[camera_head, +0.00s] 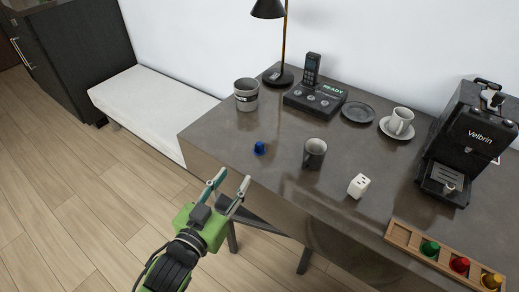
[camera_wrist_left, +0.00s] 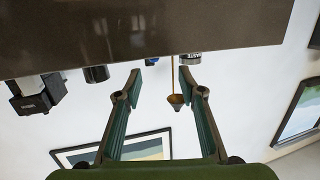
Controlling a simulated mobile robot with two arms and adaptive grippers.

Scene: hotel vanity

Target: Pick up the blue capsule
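The blue capsule (camera_head: 259,148) lies on the brown table top (camera_head: 222,130), near the table's front left edge. In the left wrist view, which looks upside down, a small blue part of the capsule (camera_wrist_left: 152,62) shows at the table edge, between the finger directions. My left gripper (camera_head: 231,180) is open and empty in front of the table's front edge, below and a little left of the capsule in the head view, and apart from it. Its two spread fingers also show in the left wrist view (camera_wrist_left: 162,80). My right gripper is not in view.
A dark mug (camera_head: 314,153) and white cube (camera_head: 358,186) stand right of the capsule. A grey canister (camera_head: 246,95), lamp (camera_head: 279,77) and phone base (camera_head: 298,100) stand behind. A coffee machine (camera_head: 466,145) and wooden capsule tray (camera_head: 400,236) are at right. The table around the capsule is clear.

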